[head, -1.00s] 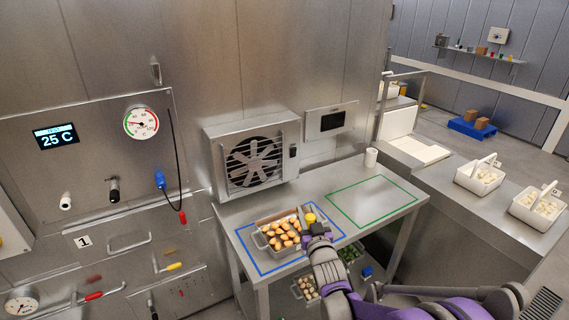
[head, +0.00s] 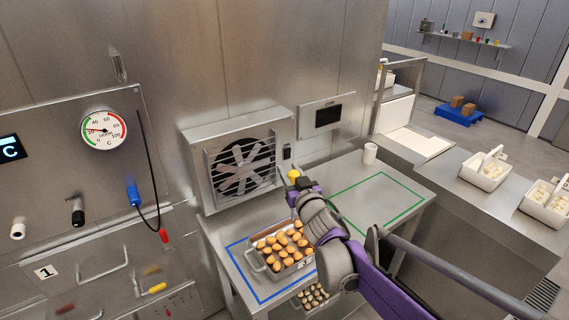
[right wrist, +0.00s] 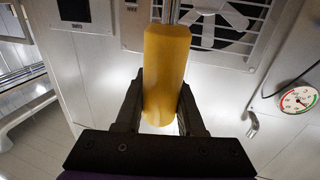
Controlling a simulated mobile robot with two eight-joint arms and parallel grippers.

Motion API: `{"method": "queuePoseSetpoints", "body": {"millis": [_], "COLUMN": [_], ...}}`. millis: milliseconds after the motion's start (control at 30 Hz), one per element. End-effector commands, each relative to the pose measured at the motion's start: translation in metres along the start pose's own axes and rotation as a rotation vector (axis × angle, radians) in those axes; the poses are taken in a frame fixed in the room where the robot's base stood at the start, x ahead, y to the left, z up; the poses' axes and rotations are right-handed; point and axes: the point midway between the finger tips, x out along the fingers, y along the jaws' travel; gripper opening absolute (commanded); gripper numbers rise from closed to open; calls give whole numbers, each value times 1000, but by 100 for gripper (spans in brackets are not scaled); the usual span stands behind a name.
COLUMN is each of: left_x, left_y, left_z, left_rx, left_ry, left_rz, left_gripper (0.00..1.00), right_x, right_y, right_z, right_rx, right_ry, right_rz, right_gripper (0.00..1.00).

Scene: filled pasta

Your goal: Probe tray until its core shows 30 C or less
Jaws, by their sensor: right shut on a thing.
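The metal tray (head: 262,266) holds several browned filled-pasta pieces and sits inside the blue outline on the steel table. My right gripper (head: 300,186) is shut on a yellow handle (head: 293,175), apparently the probe's, just behind and above the tray's back right corner. In the right wrist view the yellow handle (right wrist: 166,70) sits between both fingers, with a thin metal shaft at its top edge. The probe's tip is not visible. The wall display (head: 10,148) is cut off at the left edge, showing only "C". My left gripper is out of view.
A fan unit (head: 242,165) stands behind the tray. White tubs (head: 483,172) stand at right.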

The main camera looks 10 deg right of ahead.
Motion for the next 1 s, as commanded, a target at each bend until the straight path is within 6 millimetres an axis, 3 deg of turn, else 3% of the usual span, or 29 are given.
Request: {"method": "queuePoseSetpoints", "body": {"millis": [767, 1000], "left_x": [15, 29], "left_y": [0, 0], "left_z": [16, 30], "left_rx": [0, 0], "left_ry": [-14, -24], "left_rz": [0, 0], "left_gripper": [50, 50], "right_x": [0, -1], "right_y": [0, 0], "right_z": [70, 96], "right_rx": [0, 1], "right_ry": [-1, -2], "right_rz": [0, 0], "right_gripper": [0, 0]}}
